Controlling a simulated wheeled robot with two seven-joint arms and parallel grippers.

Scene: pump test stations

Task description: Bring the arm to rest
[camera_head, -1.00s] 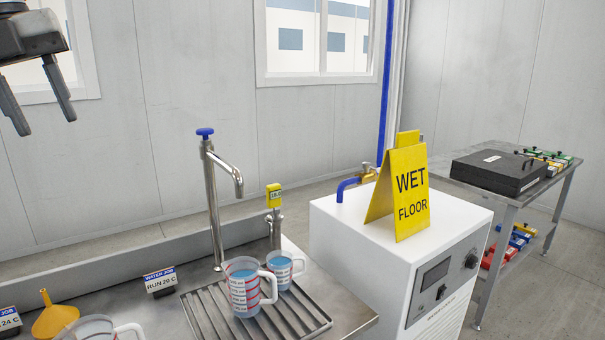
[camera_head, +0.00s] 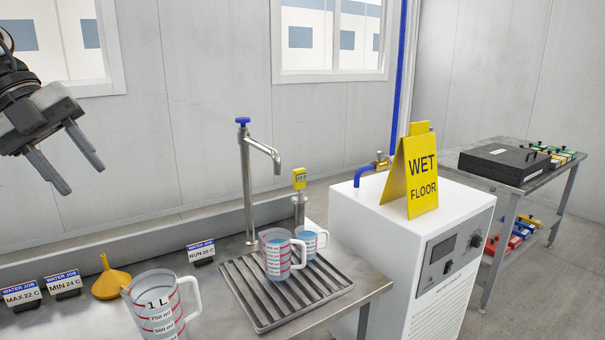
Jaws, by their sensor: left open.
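My left gripper (camera_head: 83,168) hangs in the air at the upper left of the head view. Its two grey fingers are apart and nothing is between them. It is above and behind the bench items, touching nothing. My right gripper is not in view.
Below stands a steel bench (camera_head: 215,292) with a large measuring jug (camera_head: 155,305), an orange funnel (camera_head: 111,284), a tap (camera_head: 247,180) and two jugs on a drain grate (camera_head: 262,310). A white cabinet (camera_head: 385,240) bears a yellow wet floor sign (camera_head: 411,178). A side table (camera_head: 478,180) holds a black case (camera_head: 503,163).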

